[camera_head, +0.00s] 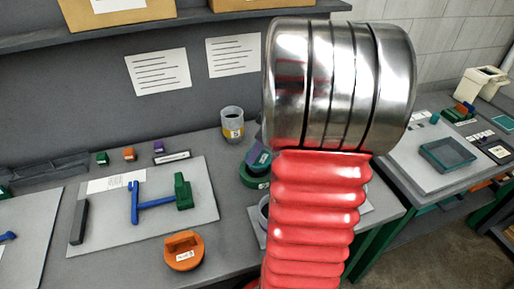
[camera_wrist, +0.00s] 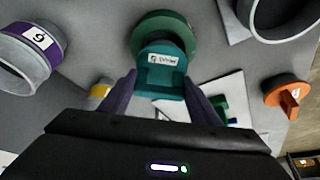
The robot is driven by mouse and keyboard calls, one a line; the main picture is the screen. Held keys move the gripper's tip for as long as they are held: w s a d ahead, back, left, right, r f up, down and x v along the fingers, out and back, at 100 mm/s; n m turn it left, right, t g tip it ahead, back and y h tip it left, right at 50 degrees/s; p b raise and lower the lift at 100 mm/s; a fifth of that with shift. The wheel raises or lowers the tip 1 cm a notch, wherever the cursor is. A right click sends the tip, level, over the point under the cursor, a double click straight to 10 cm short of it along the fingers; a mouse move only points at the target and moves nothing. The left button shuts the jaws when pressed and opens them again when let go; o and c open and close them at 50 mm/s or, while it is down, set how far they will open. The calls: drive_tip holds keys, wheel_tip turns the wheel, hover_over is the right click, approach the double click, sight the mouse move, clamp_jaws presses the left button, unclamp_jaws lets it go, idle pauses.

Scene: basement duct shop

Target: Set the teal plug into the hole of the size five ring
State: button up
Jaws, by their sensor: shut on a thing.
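The teal plug (camera_wrist: 160,80) is between the two purple fingers of my gripper (camera_wrist: 161,88) in the wrist view, its small label facing the camera. A green round disc (camera_wrist: 148,24) shows just beyond it; I cannot tell whether it is part of the plug. In the head view, a green disc (camera_head: 250,178) shows beside my red arm, which hides most of the gripper. A grey ring with a yellow label (camera_head: 232,122) stands upright at the back; its digit looks like 5 but is small. In the wrist view, this yellow-marked ring (camera_wrist: 100,92) is partly hidden by my gripper.
A purple-banded ring (camera_wrist: 35,45) and another grey ring (camera_wrist: 248,16) stand nearby. An orange plug (camera_head: 183,250) lies near the front edge. A pale board (camera_head: 110,236) holds blue and green tools. Small coloured blocks (camera_head: 129,154) sit behind it.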

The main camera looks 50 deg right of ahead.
drive_tip(key=shift+f, duration=1.85)
drive_tip(key=o, duration=1.4)
drive_tip(key=v, duration=1.3)
drive_tip(key=shift+r, duration=0.4)
